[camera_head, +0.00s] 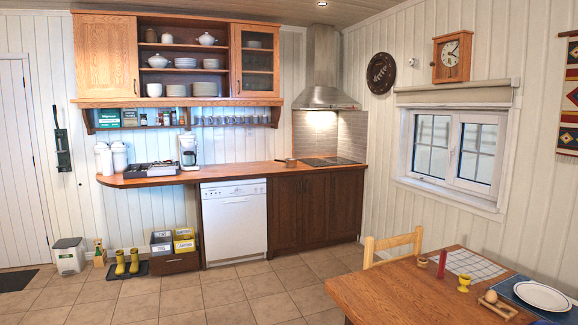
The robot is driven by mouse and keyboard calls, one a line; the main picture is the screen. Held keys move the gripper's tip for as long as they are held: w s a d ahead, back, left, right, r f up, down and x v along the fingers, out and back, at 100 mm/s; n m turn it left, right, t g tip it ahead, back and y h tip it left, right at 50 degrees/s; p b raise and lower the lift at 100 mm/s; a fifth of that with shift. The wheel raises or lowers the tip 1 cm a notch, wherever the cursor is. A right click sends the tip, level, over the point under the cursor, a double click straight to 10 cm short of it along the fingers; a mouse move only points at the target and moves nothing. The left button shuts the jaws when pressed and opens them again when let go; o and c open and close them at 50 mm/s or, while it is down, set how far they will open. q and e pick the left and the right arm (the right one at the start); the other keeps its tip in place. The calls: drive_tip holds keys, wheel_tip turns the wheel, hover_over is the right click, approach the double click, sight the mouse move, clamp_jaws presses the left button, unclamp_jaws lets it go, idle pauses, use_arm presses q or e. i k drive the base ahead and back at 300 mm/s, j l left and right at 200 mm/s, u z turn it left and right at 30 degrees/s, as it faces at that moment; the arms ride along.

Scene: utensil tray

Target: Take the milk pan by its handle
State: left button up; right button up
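A small copper-brown milk pan (291,162) stands on the wooden counter (235,173), just left of the dark hob (322,161). A thin handle appears to stick out from the pan to the left, though it is small at this distance. A dark utensil tray (137,171) lies on the left part of the counter; its contents are too small to make out. Neither of my grippers shows in the view.
A white coffee maker (188,152) and white canisters (119,158) stand on the counter. A white dishwasher (234,220) is below. A dining table (390,297) and chair (393,243) fill the lower right. The tiled floor before the dishwasher is clear.

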sight(289, 163)
drive_tip(key=i+u, duration=0.35)
drive_tip(key=i, duration=2.2)
drive_tip(key=i+z, duration=0.1)
drive_tip(key=i, duration=0.45)
drive_tip(key=i+z, duration=0.1)
drive_tip(key=i, duration=0.5)
drive_tip(key=i+j+z, duration=0.15)
drive_tip(key=i, duration=0.4)
drive_tip(key=i+j+z, duration=0.1)
drive_tip(key=i, duration=0.5)
drive_tip(key=i+l, duration=0.15)
drive_tip(key=i, duration=0.4)
drive_tip(key=i+l, duration=0.15)
drive_tip(key=i, duration=0.4)
drive_tip(key=i+l+z, duration=0.1)
drive_tip(key=i, duration=0.45)
drive_tip(key=i+l, duration=0.2)
drive_tip(key=i, duration=0.35)
